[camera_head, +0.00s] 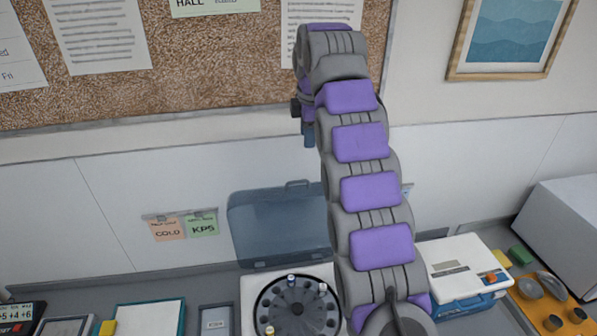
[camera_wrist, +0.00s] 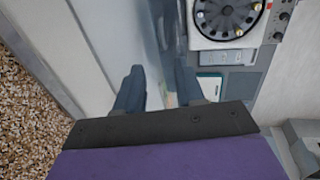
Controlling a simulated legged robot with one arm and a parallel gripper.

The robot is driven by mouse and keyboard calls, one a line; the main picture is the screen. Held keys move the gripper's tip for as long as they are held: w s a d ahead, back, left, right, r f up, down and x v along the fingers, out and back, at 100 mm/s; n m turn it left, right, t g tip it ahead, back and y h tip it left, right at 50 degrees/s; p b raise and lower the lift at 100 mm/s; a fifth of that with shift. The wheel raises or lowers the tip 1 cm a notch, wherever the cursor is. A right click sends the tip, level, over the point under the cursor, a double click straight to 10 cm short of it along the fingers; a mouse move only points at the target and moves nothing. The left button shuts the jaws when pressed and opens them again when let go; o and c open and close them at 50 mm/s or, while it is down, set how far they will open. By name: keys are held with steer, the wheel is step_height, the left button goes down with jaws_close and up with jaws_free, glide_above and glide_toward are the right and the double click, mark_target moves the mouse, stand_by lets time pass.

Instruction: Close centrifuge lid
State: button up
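The centrifuge (camera_head: 248,290) stands on the counter with its dark round rotor (camera_head: 297,308) uncovered and a few capped tubes in it. Its blue see-through lid (camera_head: 272,225) stands open, upright behind the rotor, with a handle on its top edge. My arm hides the right part of the lid and the centrifuge. My gripper (camera_head: 308,134) is above the lid in the head view, apart from it. In the wrist view my gripper (camera_wrist: 159,84) shows two spread fingers with nothing between them. The centrifuge (camera_wrist: 204,41) is at the top right there, with the lid (camera_wrist: 166,24) seen nearly edge-on.
A white and blue device (camera_head: 463,262) and an orange tray (camera_head: 535,307) with cups stand to the right. A clipboard (camera_head: 150,318) and a small grey item (camera_head: 215,320) lie to the left. The wall with a corkboard (camera_head: 220,60) is close behind my gripper.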

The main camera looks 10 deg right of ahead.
steer(key=a+b+x, duration=0.2)
steer(key=b+x, duration=0.3)
steer(key=x, duration=0.3)
steer(key=b, duration=0.3)
glide_above(301, 182)
steer(key=f, duration=0.6)
steer(key=shift+s+d+f, duration=0.15)
steer(key=shift+s+d, duration=0.05)
steer(key=shift+s, duration=0.1)
steer(key=shift+w+f, duration=0.1)
steer(key=shift+f, duration=0.5)
steer(key=shift+w+a+f, duration=0.2)
steer(key=shift+a+f, duration=0.3)
steer(key=shift+f, duration=0.25)
steer(key=shift+d, duration=0.2)
steer(key=shift+c, duration=0.7)
jaws_close()
